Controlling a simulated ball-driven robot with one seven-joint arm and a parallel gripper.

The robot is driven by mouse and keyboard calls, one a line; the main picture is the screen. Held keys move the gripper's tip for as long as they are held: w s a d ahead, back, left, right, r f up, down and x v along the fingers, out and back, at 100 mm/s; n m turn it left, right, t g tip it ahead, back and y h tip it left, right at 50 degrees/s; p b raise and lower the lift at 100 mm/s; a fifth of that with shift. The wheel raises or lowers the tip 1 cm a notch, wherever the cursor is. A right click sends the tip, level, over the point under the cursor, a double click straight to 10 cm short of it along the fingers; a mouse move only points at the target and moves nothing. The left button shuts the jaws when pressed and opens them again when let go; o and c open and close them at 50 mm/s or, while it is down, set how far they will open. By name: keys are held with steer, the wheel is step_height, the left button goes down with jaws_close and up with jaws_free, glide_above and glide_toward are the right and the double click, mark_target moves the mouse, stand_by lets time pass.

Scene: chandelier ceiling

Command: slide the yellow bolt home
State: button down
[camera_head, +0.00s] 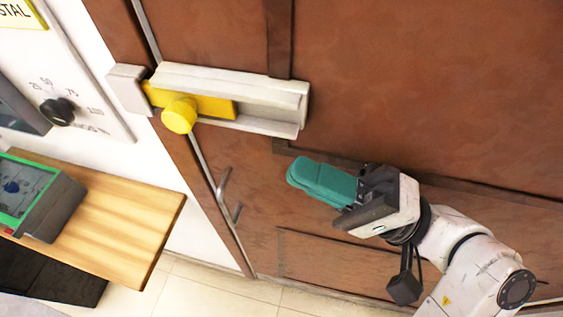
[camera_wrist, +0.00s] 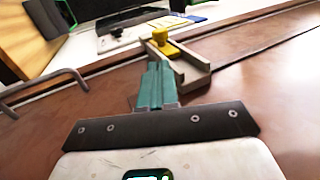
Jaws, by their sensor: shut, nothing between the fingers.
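The yellow bolt (camera_head: 212,105) lies in a pale channel (camera_head: 275,92) fixed to the brown door. Its round yellow knob (camera_head: 179,115) sticks out near its left end. The bolt's left end meets the pale keeper block (camera_head: 129,88) across the door's edge gap; how deep it goes in is hidden. The right part of the channel is empty. My gripper (camera_head: 300,172), with teal fingers, is shut and empty, below and right of the knob, apart from it. In the wrist view, the shut fingers (camera_wrist: 155,80) point toward the channel (camera_wrist: 188,62) and the yellow knob (camera_wrist: 160,37).
A metal door handle (camera_head: 228,197) is below the bolt, left of my gripper. A wooden shelf (camera_head: 135,215) holds a green-framed device (camera_head: 40,195) at left. A panel with a black dial (camera_head: 58,111) is on the white wall. The door surface around my fingers is bare.

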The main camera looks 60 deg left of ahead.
steer(key=shift+b+v, duration=0.3)
steer(key=shift+v, duration=1.25)
steer(key=w+d+f+m+t+h, duration=0.1)
steer(key=w+d+f+m+t, duration=0.15)
steer(key=d+f+t, duration=0.45)
steer(key=w+d+f+m+t+h, duration=0.1)
steer(key=w+d+f+m+t, duration=0.2)
steer(key=f, duration=0.9)
steer(key=w+d+f+m+t+h, duration=0.1)
steer(key=d+f+m+t, duration=0.2)
steer(key=d+f+t, duration=0.45)
steer(key=s+d+f+h, duration=0.4)
steer(key=d+f+h, duration=0.2)
steer(key=d+f, duration=0.45)
steer(key=s+d+m+h, duration=0.1)
steer(key=s+d+h, duration=0.2)
steer(key=d, duration=0.4)
steer(key=s+d+r+h, duration=0.1)
steer(key=s+d+h, duration=0.2)
steer(key=s+d, duration=0.2)
steer(key=d, duration=0.3)
steer(key=shift+s+r+m, duration=0.3)
steer(key=shift+m, duration=0.05)
steer(key=shift+t, duration=0.25)
